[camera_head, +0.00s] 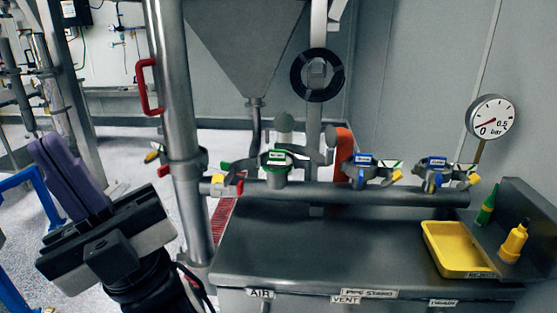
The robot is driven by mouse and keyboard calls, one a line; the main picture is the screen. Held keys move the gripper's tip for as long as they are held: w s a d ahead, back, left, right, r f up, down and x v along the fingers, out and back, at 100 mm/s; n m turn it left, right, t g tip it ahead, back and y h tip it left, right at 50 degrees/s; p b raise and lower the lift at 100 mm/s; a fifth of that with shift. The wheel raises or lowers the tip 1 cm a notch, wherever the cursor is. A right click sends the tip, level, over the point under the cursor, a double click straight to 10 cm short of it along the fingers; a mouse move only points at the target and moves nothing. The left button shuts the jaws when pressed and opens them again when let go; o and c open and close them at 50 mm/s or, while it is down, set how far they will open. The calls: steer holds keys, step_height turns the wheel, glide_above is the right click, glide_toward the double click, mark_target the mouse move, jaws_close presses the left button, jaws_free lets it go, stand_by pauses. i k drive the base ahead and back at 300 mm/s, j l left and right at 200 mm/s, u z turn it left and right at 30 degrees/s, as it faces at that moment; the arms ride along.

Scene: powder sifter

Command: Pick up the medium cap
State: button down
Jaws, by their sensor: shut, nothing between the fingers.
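My gripper (50,150) is at the left, with purple fingers pointing up and left on a black and grey body. Its fingers are together and hold nothing. It is well left of the pipe stand and touches none of its fittings. Several fittings with coloured labels sit along the horizontal pipe (330,192): a green-marked one (276,160) and two blue-marked ones, one in the middle (364,172) and one at the right (436,174). The label text is too small to read, so I cannot tell which is the medium cap.
A thick vertical pipe (178,100) with a red handle (148,87) stands between my gripper and the fittings. The grey bench (330,260) carries a yellow tray (437,262) and two small bottles, green (487,208) and yellow (513,243). A blue frame (22,180) stands at far left.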

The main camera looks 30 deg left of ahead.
mark_target(276, 159)
steer(key=i+j+u, duration=0.35)
steer(key=i, duration=0.2)
steer(key=i+u, duration=0.3)
steer(key=i, duration=0.25)
